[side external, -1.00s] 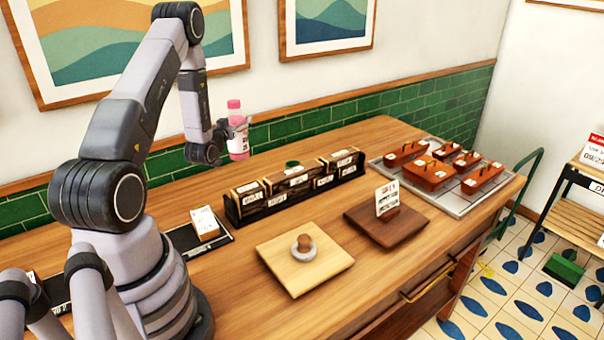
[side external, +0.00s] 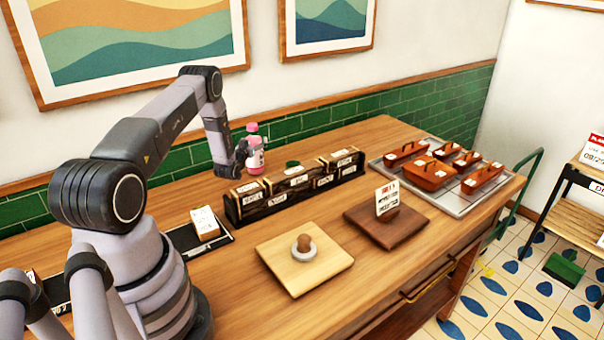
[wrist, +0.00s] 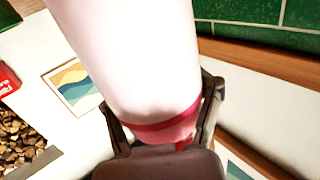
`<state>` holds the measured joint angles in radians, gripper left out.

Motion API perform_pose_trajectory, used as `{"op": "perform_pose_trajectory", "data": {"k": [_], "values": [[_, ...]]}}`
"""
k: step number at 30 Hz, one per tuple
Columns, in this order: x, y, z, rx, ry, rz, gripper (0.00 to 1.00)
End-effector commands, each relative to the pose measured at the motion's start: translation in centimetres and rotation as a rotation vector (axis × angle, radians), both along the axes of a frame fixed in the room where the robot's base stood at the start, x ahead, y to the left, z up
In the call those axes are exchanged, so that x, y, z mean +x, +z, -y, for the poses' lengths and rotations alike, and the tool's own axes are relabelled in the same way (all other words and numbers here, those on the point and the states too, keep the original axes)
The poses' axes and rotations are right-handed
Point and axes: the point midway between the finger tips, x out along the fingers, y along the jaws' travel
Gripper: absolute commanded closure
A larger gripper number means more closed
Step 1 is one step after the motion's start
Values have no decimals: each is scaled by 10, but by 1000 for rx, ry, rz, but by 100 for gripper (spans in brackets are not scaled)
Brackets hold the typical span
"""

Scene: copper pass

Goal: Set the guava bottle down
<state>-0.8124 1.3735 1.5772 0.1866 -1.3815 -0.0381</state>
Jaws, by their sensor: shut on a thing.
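The guava bottle (side external: 254,157) is pink with a pale label and a pink cap. It is upright behind the left part of the dark wooden rack, near the back edge of the counter. My gripper (side external: 247,154) is shut on it from the left. In the wrist view the bottle (wrist: 135,55) fills the middle, pale with a red-pink band, between the fingers of my gripper (wrist: 165,115).
The dark rack (side external: 295,188) with labelled compartments stands just in front of the bottle. A pale board (side external: 285,275) holds a ring-shaped piece. A dark board (side external: 405,232) holds a sign. A metal tray (side external: 450,205) carries several orange-brown pieces. A black tray (side external: 190,243) lies left.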

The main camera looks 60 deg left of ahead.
Motion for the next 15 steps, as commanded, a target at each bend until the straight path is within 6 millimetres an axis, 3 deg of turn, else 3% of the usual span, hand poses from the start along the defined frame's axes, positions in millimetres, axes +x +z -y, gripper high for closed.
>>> {"op": "perform_pose_trajectory", "data": {"k": [11, 12, 15], "values": [[0, -3, 0, 3, 0, 3, 82], [0, -3, 0, 1, 0, 1, 36], [0, -3, 0, 0, 0, 0, 23]]}}
